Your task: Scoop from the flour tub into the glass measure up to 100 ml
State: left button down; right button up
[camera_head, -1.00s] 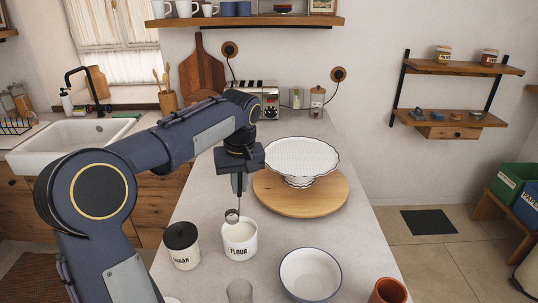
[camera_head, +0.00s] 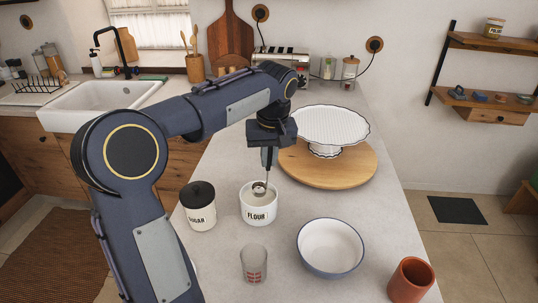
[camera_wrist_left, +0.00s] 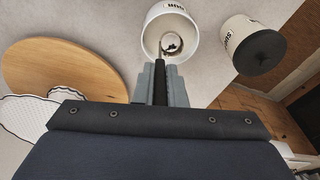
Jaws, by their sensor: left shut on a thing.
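The white flour tub (camera_head: 259,212), lettered FLOUR, stands open on the counter. My left gripper (camera_head: 268,146) is above it, shut on the dark handle of a small metal scoop (camera_head: 259,187). The scoop's bowl is at the tub's mouth, and in the left wrist view the bowl (camera_wrist_left: 171,43) shows within the rim of the tub (camera_wrist_left: 153,28). I cannot tell how much flour the bowl holds. The glass measure (camera_head: 254,264), with red markings, stands upright in front of the tub. Its fill level is too small to read. My right gripper is not in view.
A lidded sugar tub (camera_head: 199,210) stands close left of the flour tub. A blue-rimmed white bowl (camera_head: 331,247) and a terracotta cup (camera_head: 410,280) are to the right. Behind, a white cake stand (camera_head: 332,126) sits on a round wooden board (camera_head: 352,170).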

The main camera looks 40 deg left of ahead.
aim_at(268, 170)
pick_arm(q)
jog(key=shift+w+a+f+b, duration=0.15)
jog(key=shift+f+b, duration=0.55)
jog(key=shift+f, duration=0.65)
jog(key=shift+w+a+f+b, duration=0.15)
jog(key=shift+f+b, duration=0.55)
jog(key=shift+f, duration=0.6)
jog(key=shift+r, duration=0.1)
jog(key=r+p, duration=0.1)
jog(key=r, duration=0.1)
jog(key=r+p, duration=0.4)
jog(key=shift+s+d+r, duration=0.1)
jog(key=shift+s+d, duration=0.2)
jog(key=shift+d, duration=0.1)
notch_tip(268, 170, up, 5)
jog(key=p, duration=0.5)
